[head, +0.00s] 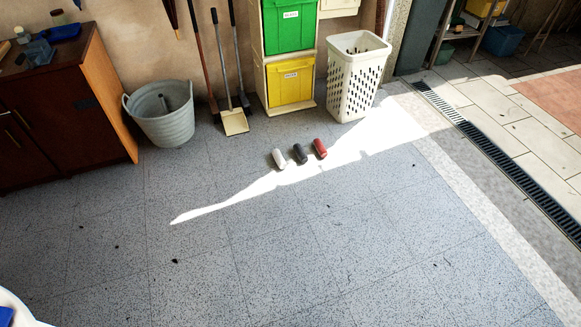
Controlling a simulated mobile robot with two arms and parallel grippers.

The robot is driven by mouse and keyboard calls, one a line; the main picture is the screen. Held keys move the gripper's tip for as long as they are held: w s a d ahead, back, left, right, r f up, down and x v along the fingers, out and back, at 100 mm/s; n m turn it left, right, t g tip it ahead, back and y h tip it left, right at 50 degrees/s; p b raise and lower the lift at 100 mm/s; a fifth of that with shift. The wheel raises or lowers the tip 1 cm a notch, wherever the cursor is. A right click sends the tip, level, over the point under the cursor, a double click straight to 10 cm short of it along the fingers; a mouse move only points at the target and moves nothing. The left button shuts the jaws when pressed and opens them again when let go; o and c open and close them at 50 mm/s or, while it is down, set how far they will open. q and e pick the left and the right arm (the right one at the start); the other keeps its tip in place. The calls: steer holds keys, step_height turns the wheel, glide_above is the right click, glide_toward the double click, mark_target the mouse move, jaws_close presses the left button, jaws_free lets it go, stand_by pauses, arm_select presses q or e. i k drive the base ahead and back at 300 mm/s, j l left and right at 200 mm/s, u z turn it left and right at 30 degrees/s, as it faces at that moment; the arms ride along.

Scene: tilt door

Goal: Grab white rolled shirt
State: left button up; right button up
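A small white roll (279,158), which looks like the white rolled shirt, lies on the grey speckled floor at the edge of a sunlit patch. A black roll (299,153) lies just to its right, and a red roll (320,148) lies to the right of that. The three lie side by side with small gaps between them. Neither of my grippers shows in the head view.
A white laundry basket (357,78) stands behind the rolls to the right. A grey bucket (163,115), a dustpan (234,121), and stacked green (289,27) and yellow (290,83) bins line the wall. A brown cabinet (60,110) stands left. The floor in front is mostly clear.

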mark_target(278, 159)
steer(key=i+l+u, duration=0.5)
steer(key=i+u, duration=0.15)
steer(key=u, duration=0.2)
steer(key=i+l+u, duration=0.25)
steer(key=u, duration=0.25)
